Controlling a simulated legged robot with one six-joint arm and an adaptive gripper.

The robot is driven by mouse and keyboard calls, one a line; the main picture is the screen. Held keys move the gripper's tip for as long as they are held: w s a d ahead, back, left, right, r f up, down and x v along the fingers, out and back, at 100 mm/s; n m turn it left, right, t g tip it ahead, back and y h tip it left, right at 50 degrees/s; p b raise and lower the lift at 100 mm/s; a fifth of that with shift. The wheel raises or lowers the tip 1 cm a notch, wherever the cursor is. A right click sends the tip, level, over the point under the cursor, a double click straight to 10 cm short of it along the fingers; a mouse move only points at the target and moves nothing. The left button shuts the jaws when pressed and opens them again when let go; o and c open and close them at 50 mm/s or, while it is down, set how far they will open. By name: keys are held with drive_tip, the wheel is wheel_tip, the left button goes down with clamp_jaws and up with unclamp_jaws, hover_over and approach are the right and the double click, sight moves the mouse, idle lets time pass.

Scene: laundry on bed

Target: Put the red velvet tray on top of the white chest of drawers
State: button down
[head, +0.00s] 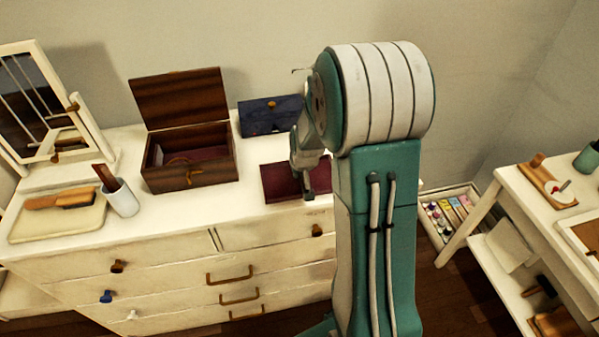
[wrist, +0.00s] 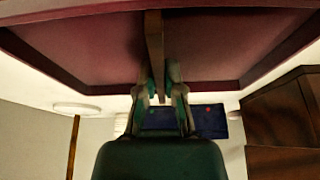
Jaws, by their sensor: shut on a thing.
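The red velvet tray (head: 279,184) is at the right part of the white chest of drawers (head: 220,202), over or on its top; I cannot tell whether it touches. In the wrist view the tray (wrist: 90,45) fills the upper part, with a dark rim and a brown bar across its middle. My gripper (head: 306,190) is shut on the tray, its fingers (wrist: 161,92) on either side of that bar. My arm hides the tray's right part and the chest's right end in the head view.
An open wooden box (head: 190,177) stands left of the tray. A dark blue pouch (head: 270,115) is behind it. A mirror (head: 45,100), a cup (head: 123,198) and a brush on a pale tray (head: 60,222) are further left. A white table (head: 525,190) stands at right.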

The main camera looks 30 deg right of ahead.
drive_tip(key=shift+a, duration=0.35)
drive_tip(key=c, duration=0.8)
unclamp_jaws()
drive_tip(key=shift+a, duration=0.15)
drive_tip(key=shift+o, duration=0.2)
drive_tip(key=shift+d, duration=0.25)
drive_tip(key=shift+s+r, duration=0.15)
drive_tip(key=shift+r, duration=0.25)
drive_tip(key=v, duration=1.1)
drive_tip(key=s+a+r+n, duration=0.1)
drive_tip(key=s+a+r, duration=0.2)
drive_tip(key=s, duration=0.3)
drive_tip(key=s+a+r+n+t, duration=0.1)
drive_tip(key=s+a+r, duration=0.3)
drive_tip(key=s+a, duration=0.2)
drive_tip(key=s+a+r+n+y, duration=0.1)
drive_tip(key=s+a+r, duration=0.2)
drive_tip(key=s, duration=0.4)
drive_tip(key=shift+s+a+r, duration=0.3)
drive_tip(key=shift+s+a, duration=0.05)
drive_tip(key=shift+a, duration=0.5)
